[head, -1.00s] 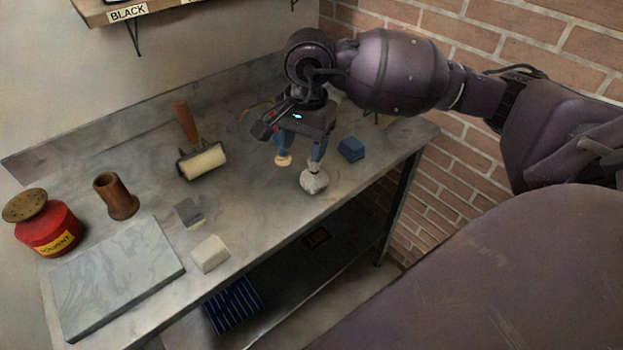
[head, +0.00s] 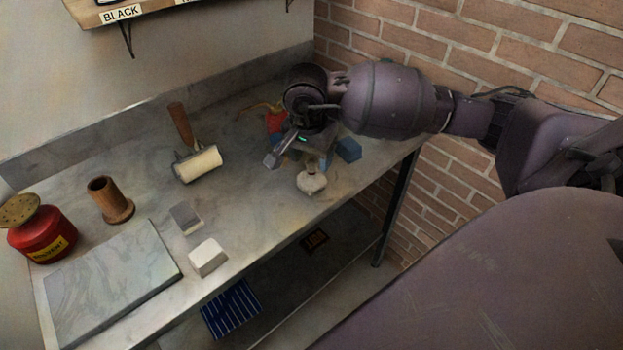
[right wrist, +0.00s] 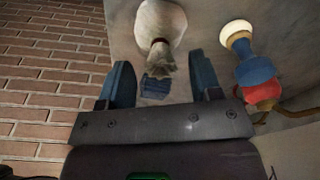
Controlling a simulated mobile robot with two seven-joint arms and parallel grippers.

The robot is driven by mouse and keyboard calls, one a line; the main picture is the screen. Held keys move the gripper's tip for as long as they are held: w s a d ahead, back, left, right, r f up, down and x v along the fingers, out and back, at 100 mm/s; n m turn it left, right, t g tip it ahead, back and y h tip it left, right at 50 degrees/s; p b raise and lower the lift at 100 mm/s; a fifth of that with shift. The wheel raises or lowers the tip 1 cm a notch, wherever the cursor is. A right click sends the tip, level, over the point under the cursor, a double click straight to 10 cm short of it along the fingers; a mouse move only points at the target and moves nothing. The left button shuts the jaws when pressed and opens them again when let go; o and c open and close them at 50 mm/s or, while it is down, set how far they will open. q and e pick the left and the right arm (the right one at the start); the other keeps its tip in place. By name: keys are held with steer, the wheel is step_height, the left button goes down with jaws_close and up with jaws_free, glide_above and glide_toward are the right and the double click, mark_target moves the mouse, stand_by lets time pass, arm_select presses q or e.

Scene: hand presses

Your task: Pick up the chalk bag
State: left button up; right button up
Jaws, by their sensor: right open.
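The chalk bag (head: 311,182) is a small off-white pouch with a tied neck, standing near the front edge of the metal bench. In the right wrist view the chalk bag (right wrist: 158,22) shows at the top, its gathered neck pointing toward the space between the fingers. My right gripper (head: 314,160) is low over the bench, just behind the bag in the head view. Its two blue fingers (right wrist: 161,68) are open, one to each side of the neck's line. I cannot tell whether they touch the bag. My left gripper is not in view.
A red and blue item with a pale knob (right wrist: 236,32) stands close beside one finger. A roller (head: 198,163), wooden cup (head: 110,200), red solvent can (head: 42,234), grey slab (head: 115,280) and white block (head: 208,257) lie further left.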

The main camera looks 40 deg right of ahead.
mark_target(312, 174)
steer(key=shift+w+d+f, duration=0.1)
steer(key=shift+d+f, duration=0.05)
steer(key=shift+f, duration=1.05)
steer(key=shift+c, duration=0.4)
jaws_close()
